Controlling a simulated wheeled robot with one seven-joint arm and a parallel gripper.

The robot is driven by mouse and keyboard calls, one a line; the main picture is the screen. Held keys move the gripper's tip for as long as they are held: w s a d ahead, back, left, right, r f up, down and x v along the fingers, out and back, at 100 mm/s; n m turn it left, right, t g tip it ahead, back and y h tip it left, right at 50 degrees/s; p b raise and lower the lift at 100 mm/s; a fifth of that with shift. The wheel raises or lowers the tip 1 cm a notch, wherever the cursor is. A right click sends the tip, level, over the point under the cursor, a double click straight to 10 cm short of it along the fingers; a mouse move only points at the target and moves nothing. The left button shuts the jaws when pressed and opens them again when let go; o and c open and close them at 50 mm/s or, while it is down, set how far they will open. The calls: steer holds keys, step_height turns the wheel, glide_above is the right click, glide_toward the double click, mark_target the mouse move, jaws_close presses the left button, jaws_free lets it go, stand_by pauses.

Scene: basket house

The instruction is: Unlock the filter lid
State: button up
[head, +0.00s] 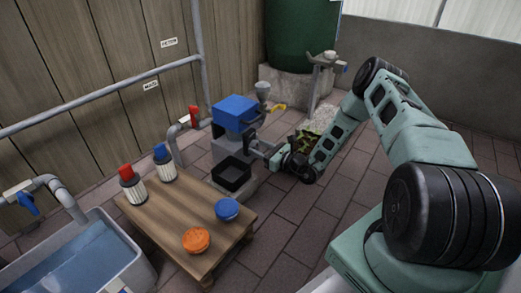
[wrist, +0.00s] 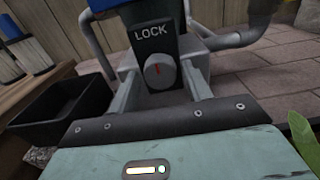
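The filter is a unit with a blue lid (head: 235,110); the lid looks closed, and only its blue edge (wrist: 104,5) shows in the wrist view. On its front, a black plate (wrist: 152,32) reads LOCK and carries a round grey knob (wrist: 159,71) with a red mark standing about upright. My gripper (wrist: 164,86) is open in front of the plate, one finger on each side of the knob. I cannot tell whether the fingers touch it. In the head view my gripper (head: 257,148) is low at the unit's front, and the knob is not visible there.
A black open bin (head: 231,174) sits just left of my gripper. A wooden table (head: 170,222) holds two filter cartridges, an orange cap (head: 196,240) and a blue cap (head: 228,209). Pipes with a red valve (head: 194,116) run behind. A leafy plant (head: 304,143) is close to my wrist.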

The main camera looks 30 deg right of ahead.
steer(key=c, duration=0.6)
steer(key=shift+r+m+p, duration=0.1)
steer(key=shift+m+p, duration=0.2)
steer(key=shift+p, duration=0.3)
steer(key=m+p, duration=0.1)
steer(key=p, duration=0.2)
steer(key=shift+s+r+m, duration=0.1)
steer(key=shift+r+m, duration=0.05)
steer(key=shift+m, duration=0.25)
steer(key=m+p, duration=0.3)
steer(key=shift+m+p, duration=0.3)
steer(key=m+p, duration=0.2)
steer(key=m, duration=0.1)
steer(key=m+p, duration=0.1)
steer(key=m, duration=0.1)
steer(key=shift+f, duration=0.25)
steer(key=m, duration=0.5)
steer(key=shift+f+p, duration=0.1)
steer(key=shift+p, duration=0.25)
steer(key=shift+m, duration=0.3)
